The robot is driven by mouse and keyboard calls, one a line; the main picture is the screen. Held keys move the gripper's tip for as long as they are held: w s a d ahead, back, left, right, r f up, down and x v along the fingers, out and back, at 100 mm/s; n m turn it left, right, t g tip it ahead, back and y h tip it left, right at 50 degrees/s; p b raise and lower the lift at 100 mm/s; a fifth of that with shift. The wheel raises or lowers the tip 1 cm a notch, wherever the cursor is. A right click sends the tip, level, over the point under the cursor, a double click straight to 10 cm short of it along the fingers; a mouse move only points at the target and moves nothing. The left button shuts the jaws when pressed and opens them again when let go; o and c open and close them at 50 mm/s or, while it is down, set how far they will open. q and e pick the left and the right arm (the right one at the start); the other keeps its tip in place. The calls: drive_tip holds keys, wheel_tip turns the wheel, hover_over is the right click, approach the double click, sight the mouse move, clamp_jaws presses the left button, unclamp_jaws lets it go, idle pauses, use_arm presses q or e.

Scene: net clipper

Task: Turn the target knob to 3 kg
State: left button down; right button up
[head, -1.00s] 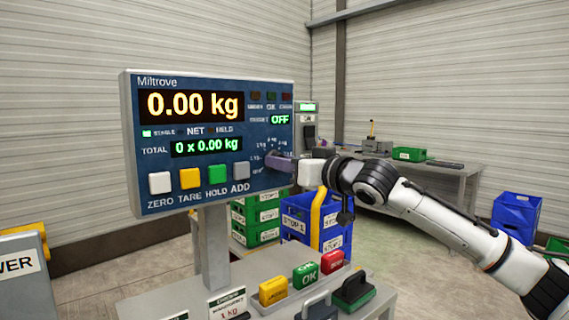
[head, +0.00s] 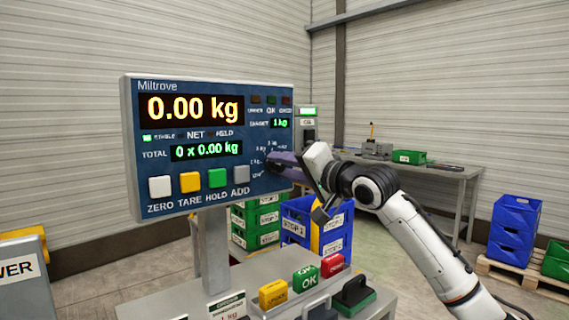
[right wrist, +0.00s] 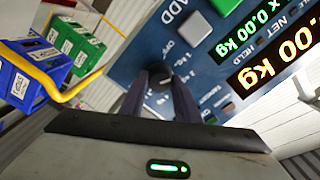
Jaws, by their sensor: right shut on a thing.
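The blue scale panel (head: 215,188) faces me on a post. Its main display (head: 192,108) reads 0.00 kg, and the small target display (head: 281,123) reads 1 kg. The target knob (right wrist: 158,84) is dark and round, low on the panel's right side, with weight labels around it. My right gripper (head: 278,165) is at the knob, and its fingers are shut on it. In the right wrist view the two fingers (right wrist: 160,92) stand on either side of the knob. In the head view the gripper hides the knob. My left gripper is not in view.
White, yellow, green and grey buttons (head: 217,178) line the panel's lower edge, left of the gripper. Yellow, green and red blocks (head: 306,276) stand on the bench below. Blue crates (head: 296,222) and green crates (head: 268,216) are behind. A table (head: 452,172) stands at the back right.

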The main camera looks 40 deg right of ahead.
drive_tip(key=m+p, duration=0.3)
drive_tip(key=m, duration=0.1)
drive_tip(key=m+p, duration=0.3)
drive_tip(key=m, duration=0.1)
drive_tip(key=m+p, duration=0.3)
drive_tip(key=m, duration=0.1)
drive_tip(key=shift+d+r+m+p, duration=0.1)
drive_tip(key=shift+r+m+p, duration=0.25)
drive_tip(key=shift+m, duration=0.05)
idle(0.3)
drive_tip(key=o, duration=1)
drive_tip(key=shift+f, duration=0.1)
drive_tip(key=shift+o, duration=0.2)
drive_tip(key=s+b, duration=0.1)
drive_tip(key=s, duration=0.9)
drive_tip(key=shift+d+f+b, duration=0.15)
drive_tip(key=shift+d+b, duration=0.1)
drive_tip(key=shift+b, duration=0.05)
